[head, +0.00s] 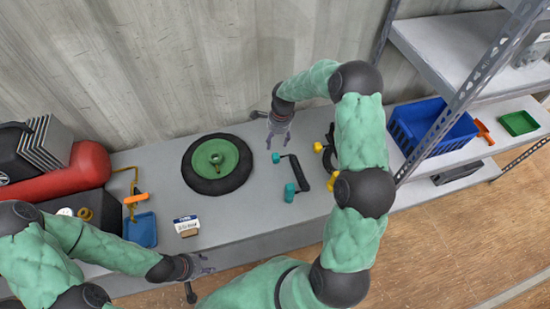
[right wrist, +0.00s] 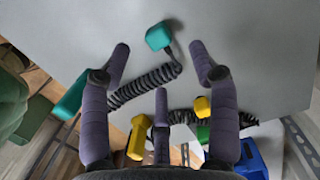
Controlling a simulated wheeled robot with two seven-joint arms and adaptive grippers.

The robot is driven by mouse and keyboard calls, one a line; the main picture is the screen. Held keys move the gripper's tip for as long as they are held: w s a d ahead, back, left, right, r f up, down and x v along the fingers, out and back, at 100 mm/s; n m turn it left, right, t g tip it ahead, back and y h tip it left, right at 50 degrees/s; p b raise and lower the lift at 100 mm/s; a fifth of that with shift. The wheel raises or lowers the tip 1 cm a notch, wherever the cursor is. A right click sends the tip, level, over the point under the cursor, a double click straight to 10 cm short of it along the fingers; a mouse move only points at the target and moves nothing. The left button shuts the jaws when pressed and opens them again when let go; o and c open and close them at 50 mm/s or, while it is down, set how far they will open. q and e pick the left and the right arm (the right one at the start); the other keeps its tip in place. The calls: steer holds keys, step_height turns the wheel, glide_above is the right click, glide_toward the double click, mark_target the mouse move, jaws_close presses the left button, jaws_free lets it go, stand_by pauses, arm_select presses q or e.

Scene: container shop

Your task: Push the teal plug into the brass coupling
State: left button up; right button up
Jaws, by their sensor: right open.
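Two teal connector ends, at the back (head: 276,157) and the front (head: 290,192), lie on the grey bench, joined by a dark coiled cord. In the right wrist view one teal end (right wrist: 159,36) lies ahead of the fingertips, and the other (right wrist: 72,98) is partly behind a finger. My right gripper (head: 279,126) is open and empty above the bench, behind the teal ends; its fingers (right wrist: 160,62) show spread. My left gripper (head: 204,264) is open and empty near the bench's front edge. Brass-coloured piping (head: 133,178) with an orange handle stands at the left; I cannot make out its coupling.
A green wheel with a black tyre (head: 216,165) lies mid-bench. Yellow connector ends (head: 318,147) are beside my right arm. A red tank (head: 88,168), a blue tray (head: 140,230) and a small labelled box (head: 186,226) are left. A shelf with a blue crate (head: 432,128) is right.

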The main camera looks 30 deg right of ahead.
mark_target(276, 156)
steer(key=f, duration=0.5)
steer(key=shift+a+f, duration=0.25)
steer(key=shift+f, duration=0.1)
steer(key=f, duration=0.2)
steer(key=s+f, duration=0.1)
steer(key=f, duration=0.1)
steer(key=shift+f+b, duration=0.25)
steer(key=shift+b, duration=0.15)
steer(key=shift+w+f, duration=0.15)
steer(key=shift+f, duration=0.25)
steer(key=c, duration=1.1)
